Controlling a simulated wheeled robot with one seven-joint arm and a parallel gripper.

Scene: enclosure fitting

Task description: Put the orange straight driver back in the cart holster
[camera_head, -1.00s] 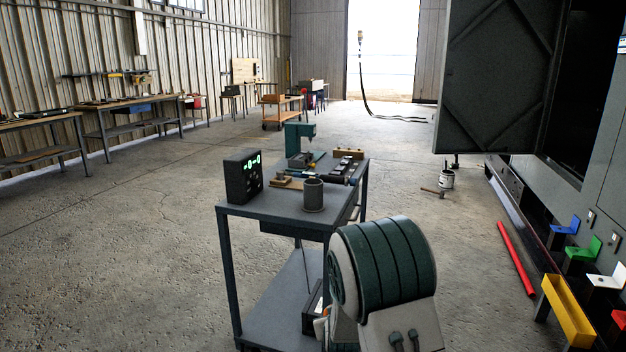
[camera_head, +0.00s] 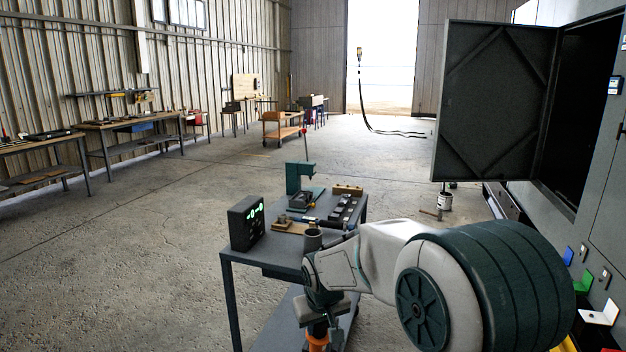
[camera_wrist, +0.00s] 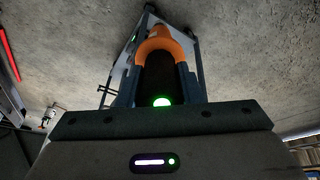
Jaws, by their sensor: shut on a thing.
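The orange straight driver (camera_wrist: 165,48) is between the fingers of my gripper (camera_wrist: 160,80) in the wrist view. Its orange part curves around a dark body with a green light. In the head view, my gripper (camera_head: 317,328) is low beside the cart's front right side, with an orange part of the driver (camera_head: 318,346) below it at the picture's bottom edge. The grey cart (camera_head: 278,256) stands just beyond. A grey open cup (camera_head: 313,240) stands on its near right corner, partly hidden by my arm. I cannot tell whether this is the holster.
A black box with a green display (camera_head: 246,222), a teal press (camera_head: 299,178) and a dark rack (camera_head: 343,209) stand on the cart. An open cabinet door (camera_head: 493,100) is at right. The floor left of the cart is clear.

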